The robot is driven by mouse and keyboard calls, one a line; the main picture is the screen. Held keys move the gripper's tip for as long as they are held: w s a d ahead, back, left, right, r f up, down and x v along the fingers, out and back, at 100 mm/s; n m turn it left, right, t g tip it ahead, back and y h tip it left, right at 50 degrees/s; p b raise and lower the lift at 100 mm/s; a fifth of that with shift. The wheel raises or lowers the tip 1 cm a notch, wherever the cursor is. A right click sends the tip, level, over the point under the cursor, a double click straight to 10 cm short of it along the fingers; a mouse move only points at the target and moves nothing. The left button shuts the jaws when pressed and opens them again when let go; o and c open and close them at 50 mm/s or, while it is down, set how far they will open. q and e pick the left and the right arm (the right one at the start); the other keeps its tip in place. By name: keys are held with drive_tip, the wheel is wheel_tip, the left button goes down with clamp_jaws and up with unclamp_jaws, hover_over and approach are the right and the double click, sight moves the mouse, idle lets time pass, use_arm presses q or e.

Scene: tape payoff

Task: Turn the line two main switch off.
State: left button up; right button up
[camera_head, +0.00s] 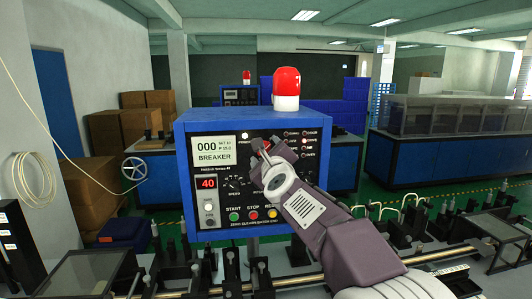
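A blue control box (184,167) with a red beacon (286,86) on top stands in front of me. Its dark face has a white display (214,151) reading 000 and BREAKER, a red 40 readout (206,183), and green, red and yellow buttons along the bottom. My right arm comes in from the lower right, and its gripper (261,150) is at the upper middle of the face, in front of a red knob (267,142). The gripper partly hides the knob; contact and finger opening cannot be told. No legible label marks the line two main switch. My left gripper is not in view.
A long machine bed with metal rods (424,257) and several black fixtures runs below the box. A second, smaller panel (240,97) with a red beacon stands farther back. A handwheel (134,168) and cardboard boxes (97,195) are at left, blue cabinets (397,161) at right.

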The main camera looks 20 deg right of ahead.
drive_tip(key=c, duration=1.4)
drive_tip(key=shift+n, duration=0.4)
drive_tip(key=shift+n+p, duration=1.8)
drive_tip(key=shift+n, duration=6.7)
drive_tip(key=shift+f+n, duration=0.1)
drive_tip(key=shift+n, duration=0.2)
